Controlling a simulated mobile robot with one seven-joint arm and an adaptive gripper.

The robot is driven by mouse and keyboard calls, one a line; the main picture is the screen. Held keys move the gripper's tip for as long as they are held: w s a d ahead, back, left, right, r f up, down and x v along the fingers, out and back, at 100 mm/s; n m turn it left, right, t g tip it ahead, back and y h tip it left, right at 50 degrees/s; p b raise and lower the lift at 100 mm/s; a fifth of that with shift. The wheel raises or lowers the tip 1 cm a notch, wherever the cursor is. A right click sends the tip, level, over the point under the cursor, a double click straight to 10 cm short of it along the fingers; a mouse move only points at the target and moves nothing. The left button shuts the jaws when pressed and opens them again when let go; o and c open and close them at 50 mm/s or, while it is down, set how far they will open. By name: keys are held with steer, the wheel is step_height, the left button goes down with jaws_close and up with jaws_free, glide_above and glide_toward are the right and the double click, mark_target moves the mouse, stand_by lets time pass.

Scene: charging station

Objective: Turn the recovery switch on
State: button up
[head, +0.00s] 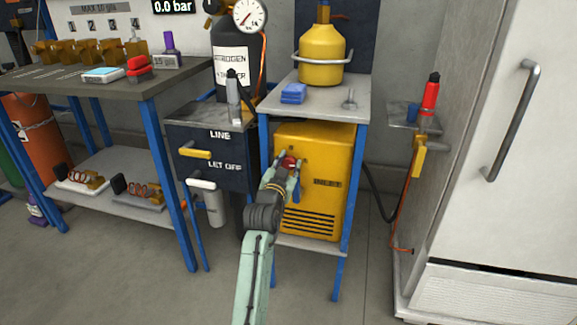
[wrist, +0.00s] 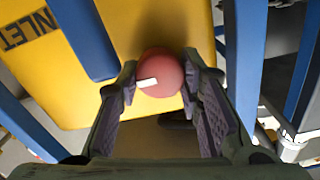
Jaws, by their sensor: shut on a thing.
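A round red knob (head: 290,161) sits on the front of the yellow box-shaped machine (head: 335,160) on the shelf under the small table. In the wrist view the red knob (wrist: 165,68) carries a short white mark at its left, lying nearly sideways. I take this knob to be the recovery switch; no on or off lettering can be read. My gripper (head: 287,165) is at the knob, and in the wrist view the two fingertips (wrist: 160,82) close on its left and right sides. The knob's base is hidden.
The table's blue legs (head: 347,200) frame the machine closely. A dark panel (head: 235,165) with yellow and white handles stands left. A yellow tank (head: 322,68) and blue block (head: 293,93) are on the tabletop. A white cabinet (head: 500,120) stands right. Open floor lies in front.

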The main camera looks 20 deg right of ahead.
steer(key=o, duration=1.2)
steer(key=v, duration=0.7)
steer(key=shift+s+a, duration=0.15)
steer(key=shift+s, duration=0.05)
